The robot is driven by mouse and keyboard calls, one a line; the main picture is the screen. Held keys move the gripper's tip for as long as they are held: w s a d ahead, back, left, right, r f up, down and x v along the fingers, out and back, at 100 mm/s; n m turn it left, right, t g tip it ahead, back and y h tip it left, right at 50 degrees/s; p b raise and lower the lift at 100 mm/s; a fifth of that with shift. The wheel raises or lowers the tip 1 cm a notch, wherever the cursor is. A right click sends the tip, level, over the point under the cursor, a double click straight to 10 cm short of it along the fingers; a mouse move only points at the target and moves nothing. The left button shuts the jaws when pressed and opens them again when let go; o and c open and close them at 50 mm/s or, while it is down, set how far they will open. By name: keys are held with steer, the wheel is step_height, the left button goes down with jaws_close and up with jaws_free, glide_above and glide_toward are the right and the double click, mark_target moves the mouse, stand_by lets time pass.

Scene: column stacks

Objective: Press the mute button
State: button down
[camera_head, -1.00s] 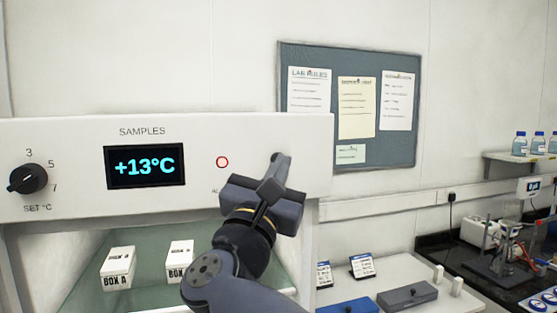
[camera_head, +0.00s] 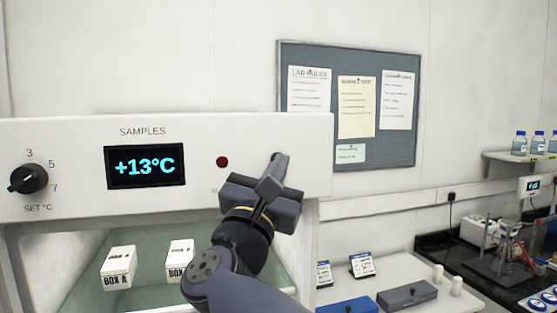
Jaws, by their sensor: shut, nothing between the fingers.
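My gripper (camera_head: 276,162) is shut and empty, with its fingertips at the right part of the white SAMPLES panel (camera_head: 70,140). Whether the tips touch the panel I cannot tell. No mute button can be made out; the gripper hides part of the panel here. A small round lamp (camera_head: 222,162) left of the gripper is dark red. A label below it is mostly covered by the gripper. The display (camera_head: 145,166) reads +13°C.
A SET °C knob (camera_head: 28,179) is at the panel's left. White boxes, one marked BOX A (camera_head: 118,267), stand on the shelf below the panel. A blue case (camera_head: 348,306) and a grey case (camera_head: 407,296) lie on the counter at right.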

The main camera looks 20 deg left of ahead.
steer(key=shift+s+d, duration=0.1)
steer(key=shift+s, duration=0.05)
steer(key=shift+s+d+b, duration=0.3)
steer(key=shift+s, duration=0.2)
steer(key=s+d, duration=0.1)
steer(key=s+b, duration=0.1)
steer(key=s, duration=0.1)
steer(key=s+d, duration=0.1)
steer(key=shift+s+d, duration=0.15)
steer(key=shift+d, duration=0.2)
steer(key=shift+a, duration=0.1)
stand_by(0.8)
steer(key=s+d, duration=0.2)
steer(key=s, duration=0.1)
steer(key=shift+s+b, duration=0.2)
steer(key=shift+b, duration=0.15)
